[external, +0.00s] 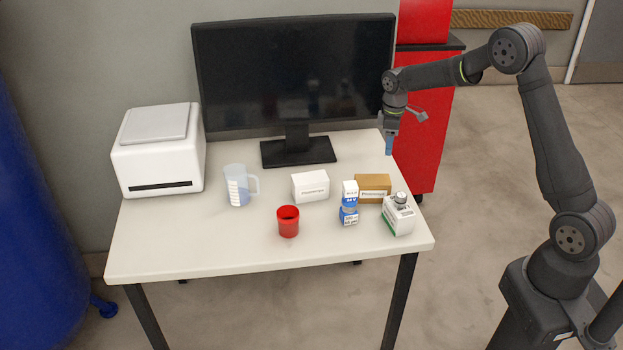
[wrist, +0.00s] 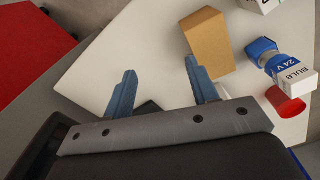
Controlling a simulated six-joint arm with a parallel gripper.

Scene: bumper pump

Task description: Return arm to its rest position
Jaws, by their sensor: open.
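My gripper (external: 389,143) hangs over the right rear edge of the white table, pointing down, well apart from the boxes. In the wrist view my gripper (wrist: 158,90) shows its two blue fingers spread apart with nothing between them. My arm reaches in from the right side of the external view, its elbow raised high. Whether the fingertips touch the table cannot be told, but no object is held.
The white table (external: 180,247) carries a printer (external: 155,155), monitor (external: 290,70), measuring jug (external: 237,187), white box (external: 310,186), brown box (external: 374,183), red cup (external: 288,222), blue-white bulb box (external: 349,204) and white-green container (external: 397,218). A red cabinet (external: 430,140) stands behind.

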